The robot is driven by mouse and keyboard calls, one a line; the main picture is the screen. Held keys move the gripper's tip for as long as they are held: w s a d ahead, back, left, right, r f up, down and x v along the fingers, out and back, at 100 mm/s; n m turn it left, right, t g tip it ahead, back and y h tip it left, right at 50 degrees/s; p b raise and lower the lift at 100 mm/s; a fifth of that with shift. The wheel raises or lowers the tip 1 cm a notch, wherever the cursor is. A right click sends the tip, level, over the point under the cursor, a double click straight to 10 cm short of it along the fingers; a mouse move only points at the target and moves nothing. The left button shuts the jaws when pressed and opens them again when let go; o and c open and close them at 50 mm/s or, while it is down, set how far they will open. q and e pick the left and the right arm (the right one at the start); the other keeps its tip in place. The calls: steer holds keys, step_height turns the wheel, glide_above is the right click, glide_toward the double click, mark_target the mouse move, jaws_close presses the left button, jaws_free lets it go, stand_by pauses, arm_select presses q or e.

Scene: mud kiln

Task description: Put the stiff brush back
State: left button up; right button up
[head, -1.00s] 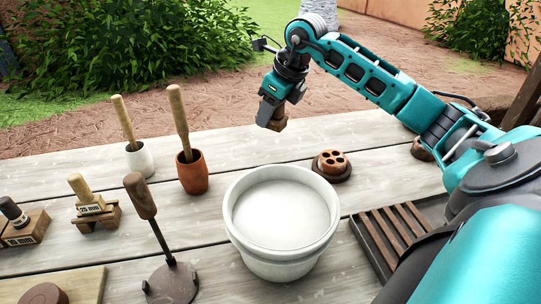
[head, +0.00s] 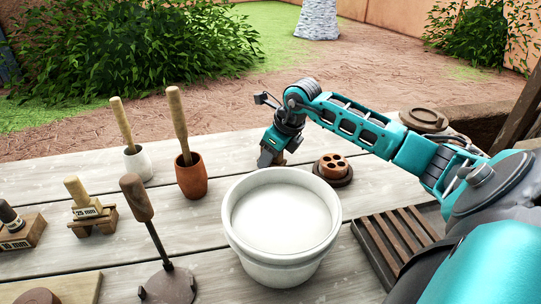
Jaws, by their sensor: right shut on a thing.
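My right gripper (head: 270,158) points down just above the planks, behind the white tub and left of the round holed piece. It is shut on a small brown block (head: 281,160), which seems to be the stiff brush. The block is mostly hidden by the fingers, and its bristles do not show. I cannot tell whether it touches the table. My left gripper is not in view.
The white tub (head: 283,270) stands in front. The holed brown piece (head: 334,165) sits on a dark base. A terracotta cup (head: 191,178) and a white cup (head: 138,163) hold wooden-handled tools. A slatted tray (head: 395,243) lies right. Planks between cup and gripper are clear.

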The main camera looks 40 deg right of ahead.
steer(key=shift+f, duration=0.15)
steer(key=o, duration=0.9)
steer(key=shift+o, duration=0.2)
steer(key=shift+r, duration=0.3)
steer(key=p+v, duration=0.1)
steer(key=v, duration=1)
steer(key=shift+s+r, duration=0.2)
steer(key=shift+r, duration=0.15)
